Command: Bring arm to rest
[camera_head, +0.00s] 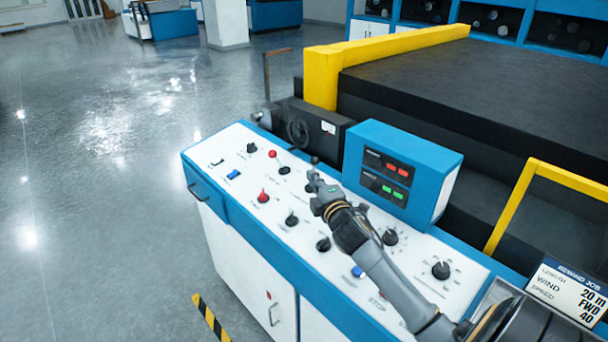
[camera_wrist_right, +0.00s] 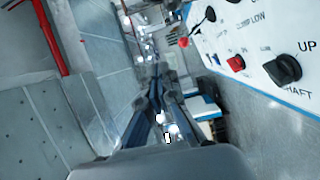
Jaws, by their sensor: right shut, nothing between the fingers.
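My right arm comes in from the lower right over the control console. Its gripper (camera_head: 316,178) is shut and empty above the panel. In the right wrist view my right gripper (camera_wrist_right: 154,92) also shows with its fingers together and nothing between them. The white control panel (camera_head: 340,282) has several knobs and levers. A lever with a red ball (camera_head: 272,154) stands just left of the fingertips. Whether the gripper touches the dark lever tip near it cannot be told. My left gripper is not in view.
A blue display box (camera_head: 448,193) with red and green readouts stands right behind the gripper. Yellow rails (camera_head: 322,78) and a dark machine bed (camera_head: 470,85) lie beyond. A job sign (camera_head: 568,292) is at lower right. The floor at left is clear.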

